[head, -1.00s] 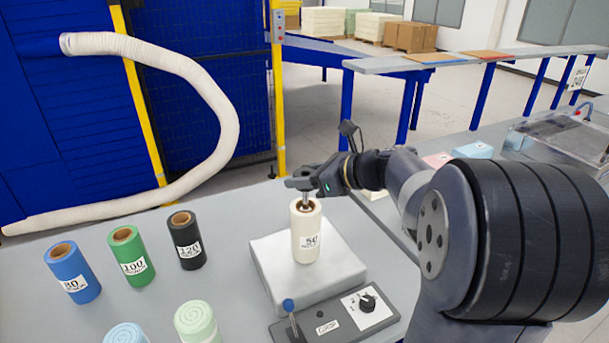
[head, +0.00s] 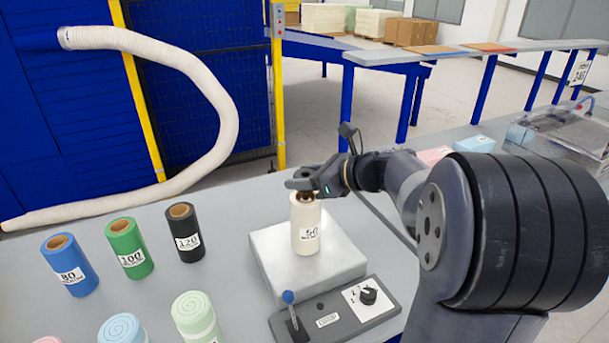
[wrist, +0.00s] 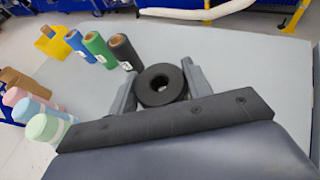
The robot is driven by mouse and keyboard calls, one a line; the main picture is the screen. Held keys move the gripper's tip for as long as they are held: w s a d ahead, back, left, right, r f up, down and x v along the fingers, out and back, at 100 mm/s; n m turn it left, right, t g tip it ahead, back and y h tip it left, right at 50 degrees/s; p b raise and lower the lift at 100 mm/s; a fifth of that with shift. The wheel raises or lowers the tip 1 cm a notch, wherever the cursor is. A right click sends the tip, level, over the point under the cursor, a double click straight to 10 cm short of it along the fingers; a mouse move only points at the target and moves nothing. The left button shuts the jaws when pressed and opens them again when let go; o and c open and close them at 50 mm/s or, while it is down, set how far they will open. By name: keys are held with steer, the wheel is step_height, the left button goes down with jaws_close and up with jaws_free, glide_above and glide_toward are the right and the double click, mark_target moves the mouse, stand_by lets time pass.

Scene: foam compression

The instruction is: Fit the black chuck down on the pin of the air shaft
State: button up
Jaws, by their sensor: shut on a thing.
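The white roll marked 50 (head: 306,230) stands upright on the light grey square plate (head: 340,262). My gripper (head: 304,188) is right over its top end. In the wrist view my gripper (wrist: 158,92) is shut on the black chuck (wrist: 145,95), a thick black ring with a finger on each side. In the head view the chuck is a dark patch at the roll's mouth, mostly hidden by the fingers. The pin of the air shaft is hidden in the head view. A lighter spot shows in the chuck's hole, but I cannot tell how far the pin is inside.
Blue (head: 72,266), green (head: 130,250) and black (head: 186,234) rolls stand to the left. Pale foam rolls (head: 194,318) stand at the front. A control box (head: 338,316) with a blue-topped lever lies before the plate. The table between the rolls and the plate is clear.

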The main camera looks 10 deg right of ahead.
steer(key=shift+f+b, duration=0.3)
steer(key=shift+f, duration=0.3)
steer(key=shift+f, duration=0.15)
steer(key=shift+f+b, duration=0.45)
steer(key=shift+f, duration=0.15)
steer(key=o, duration=1.1)
steer(key=shift+r, duration=0.1)
steer(key=shift+s+d+r+p, duration=1.15)
steer(key=shift+r+p, duration=0.25)
steer(key=shift+s+d+r+p, duration=1.15)
steer(key=shift+r+p, duration=0.2)
steer(key=shift+p, duration=0.05)
